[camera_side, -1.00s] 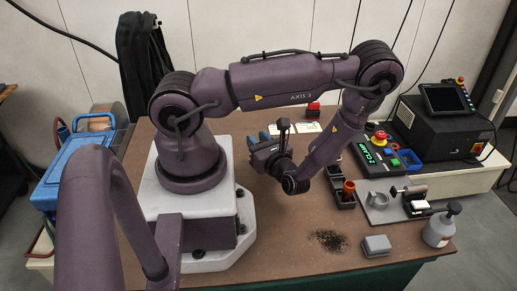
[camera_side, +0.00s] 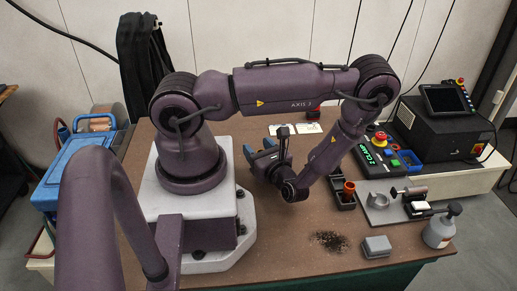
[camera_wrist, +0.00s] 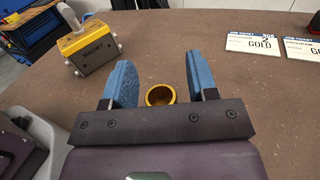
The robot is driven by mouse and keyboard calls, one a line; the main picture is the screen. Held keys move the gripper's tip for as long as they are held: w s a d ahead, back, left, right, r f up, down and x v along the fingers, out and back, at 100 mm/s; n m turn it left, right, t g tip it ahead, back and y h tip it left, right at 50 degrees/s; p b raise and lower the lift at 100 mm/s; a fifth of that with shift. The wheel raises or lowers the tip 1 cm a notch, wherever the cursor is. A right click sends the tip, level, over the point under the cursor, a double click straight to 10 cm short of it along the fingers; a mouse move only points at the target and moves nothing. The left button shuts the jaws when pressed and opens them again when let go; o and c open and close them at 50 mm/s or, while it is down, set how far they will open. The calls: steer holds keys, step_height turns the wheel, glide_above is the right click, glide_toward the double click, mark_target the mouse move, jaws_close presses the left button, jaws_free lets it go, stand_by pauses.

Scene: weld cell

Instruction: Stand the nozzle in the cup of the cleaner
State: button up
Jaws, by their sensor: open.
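My gripper (camera_side: 258,148) is open, low over the middle of the table in the side view, with its blue fingers pointing away. In the wrist view its two blue fingers (camera_wrist: 159,75) stand apart on either side of a round, hollow, gold-coloured piece (camera_wrist: 160,94), which looks like the nozzle. I cannot tell whether either finger touches it. The arm hides this piece in the side view. A grey ring-shaped cup (camera_side: 377,200) stands on a light plate at the right, apparently the cleaner's cup. A reddish-orange piece (camera_side: 348,188) stands in a dark holder left of it.
A yellow-grey block (camera_wrist: 89,44) stands left of my fingers in the wrist view. Job cards (camera_wrist: 253,44) lie at the right. Dark grit (camera_side: 329,241) lies in front.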

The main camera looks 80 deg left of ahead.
steer(key=v, duration=1.1)
steer(key=shift+w+d, duration=0.2)
steer(key=shift+d, duration=0.15)
steer(key=shift+w+d+r, duration=0.15)
steer(key=shift+r, duration=0.05)
steer(key=d+r+n+t+h, duration=0.3)
steer(key=r+n+t+h, duration=0.3)
steer(key=r, duration=0.9)
steer(key=d+r+n+t+h, duration=0.4)
steer(key=r+n+h, duration=0.3)
steer(key=r, duration=0.8)
steer(key=t+h, duration=0.1)
steer(key=h, duration=0.2)
steer(key=shift+w+d+t, duration=0.15)
steer(key=shift+w+t, duration=0.2)
steer(key=shift+t, duration=0.05)
steer(key=shift+o, duration=0.5)
steer(key=shift+s+d+r+t+h, duration=0.15)
steer(key=shift+r+t+h, duration=0.15)
steer(key=shift+r, duration=0.15)
